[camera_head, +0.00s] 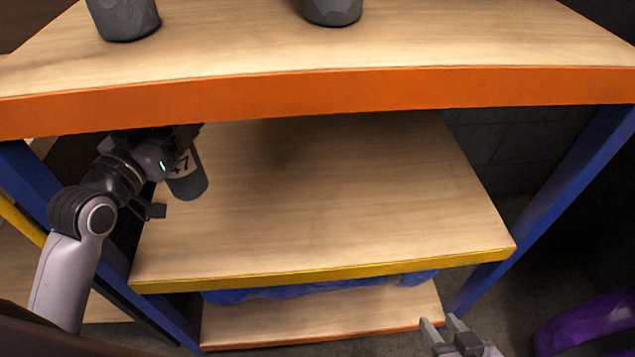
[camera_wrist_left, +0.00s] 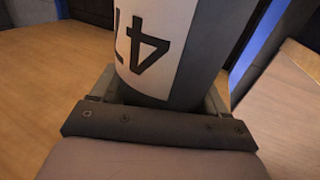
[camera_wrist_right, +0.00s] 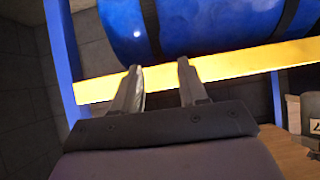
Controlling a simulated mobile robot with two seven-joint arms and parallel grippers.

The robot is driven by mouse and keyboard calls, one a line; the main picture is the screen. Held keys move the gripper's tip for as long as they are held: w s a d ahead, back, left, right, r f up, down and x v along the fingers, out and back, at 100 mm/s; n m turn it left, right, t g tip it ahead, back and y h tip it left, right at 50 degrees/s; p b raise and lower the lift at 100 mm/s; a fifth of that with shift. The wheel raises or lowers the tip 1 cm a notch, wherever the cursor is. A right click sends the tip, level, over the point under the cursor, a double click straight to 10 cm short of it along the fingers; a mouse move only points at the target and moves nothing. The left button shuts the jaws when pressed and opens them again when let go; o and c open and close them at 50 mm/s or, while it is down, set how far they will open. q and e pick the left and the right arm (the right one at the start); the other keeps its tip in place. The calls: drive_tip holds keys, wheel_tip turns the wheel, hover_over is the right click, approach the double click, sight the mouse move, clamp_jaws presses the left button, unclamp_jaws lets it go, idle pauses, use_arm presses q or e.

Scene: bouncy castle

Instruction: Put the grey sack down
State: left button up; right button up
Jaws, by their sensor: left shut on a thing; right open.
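The grey sack (camera_head: 188,184) is a grey, rounded, upright body with a white label bearing black figures. My left gripper (camera_head: 176,150) is shut on it, under the top shelf at the left of the middle shelf (camera_head: 330,200). The sack and its label also fill the upper middle of the left wrist view (camera_wrist_left: 165,45), between the fingers. I cannot tell whether its base touches the middle shelf. My right gripper (camera_head: 445,335) is open and empty, low in front of the rack. Its spread fingers show in the right wrist view (camera_wrist_right: 158,85).
The orange-edged top shelf (camera_head: 330,92) overhangs the middle shelf and carries two grey objects (camera_head: 333,8) (camera_head: 125,16). The middle shelf is otherwise clear. Blue posts (camera_head: 560,205) flank it. A blue bundle (camera_wrist_right: 200,25) lies below the yellow edge; a purple object (camera_head: 590,325) is at right.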

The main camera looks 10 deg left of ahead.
sight(189, 166)
use_arm(q)
drive_tip(key=shift+r, duration=0.1)
use_arm(e)
drive_tip(key=shift+s+f, duration=0.15)
drive_tip(key=shift+f, duration=0.05)
use_arm(q)
wheel_tip(189, 166, down, 5)
drive_tip(key=shift+r+b, duration=0.15)
drive_tip(key=shift+b, duration=0.85)
drive_tip(key=shift+f, duration=0.25)
wheel_tip(189, 166, down, 4)
drive_tip(key=shift+r+b, duration=0.1)
drive_tip(key=shift+b, duration=0.8)
drive_tip(key=shift+f, duration=0.5)
use_arm(e)
drive_tip(key=a, duration=0.1)
drive_tip(key=w+a+r, duration=0.1)
drive_tip(key=y, duration=0.1)
drive_tip(key=shift+w+a+r+n+t, duration=0.25)
drive_tip(key=shift+w+a+n+t, duration=0.05)
drive_tip(key=shift+a+n+t, duration=0.1)
use_arm(q)
drive_tip(key=shift+f, duration=0.1)
use_arm(e)
drive_tip(key=shift+f, duration=0.1)
